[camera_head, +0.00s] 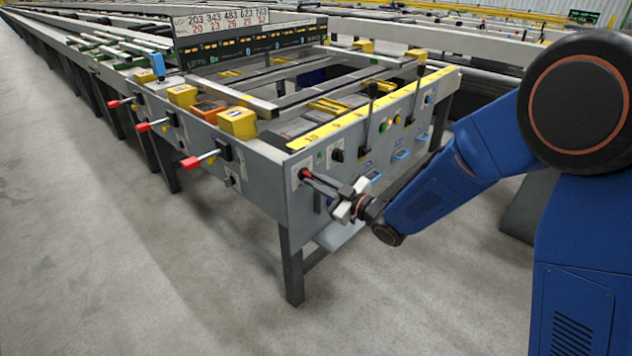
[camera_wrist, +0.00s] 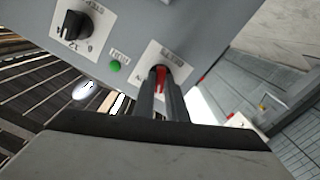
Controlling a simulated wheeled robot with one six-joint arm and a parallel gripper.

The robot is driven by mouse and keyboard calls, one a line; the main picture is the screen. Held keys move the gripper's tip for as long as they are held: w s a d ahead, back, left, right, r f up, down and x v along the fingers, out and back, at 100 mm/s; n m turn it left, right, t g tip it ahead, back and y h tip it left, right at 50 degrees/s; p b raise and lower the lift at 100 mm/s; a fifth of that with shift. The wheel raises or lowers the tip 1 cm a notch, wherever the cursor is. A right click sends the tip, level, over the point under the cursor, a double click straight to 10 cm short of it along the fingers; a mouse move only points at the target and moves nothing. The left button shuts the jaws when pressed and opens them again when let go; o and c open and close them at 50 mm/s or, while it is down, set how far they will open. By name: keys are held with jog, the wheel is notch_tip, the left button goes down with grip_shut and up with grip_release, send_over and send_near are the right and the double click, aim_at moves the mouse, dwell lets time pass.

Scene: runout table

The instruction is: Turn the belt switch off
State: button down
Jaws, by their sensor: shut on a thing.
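The belt switch is a red handle on a white labelled plate on the grey panel of the table. In the wrist view the red handle (camera_wrist: 160,76) shows between the tips of my gripper (camera_wrist: 162,82). In the head view my gripper (camera_head: 307,176) reaches the left end of the panel, with the switch plate (camera_head: 300,168) behind its tips. My gripper is shut on the switch handle. The fingers hide part of the handle and plate, and I cannot read its position.
A black rotary knob (camera_wrist: 75,25) and a green light (camera_wrist: 115,66) sit beside the switch. Black levers (camera_head: 373,88) stand along the panel. Red-tipped handles (camera_head: 197,160) stick out on the table's left side. The floor (camera_head: 150,270) at the front left is clear.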

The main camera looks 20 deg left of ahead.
jog(key=shift+n, duration=1.9)
jog(key=c, duration=1.8)
grip_release()
jog(key=shift+d, duration=0.2)
jog(key=v, duration=1.7)
jog(key=shift+d, duration=0.1)
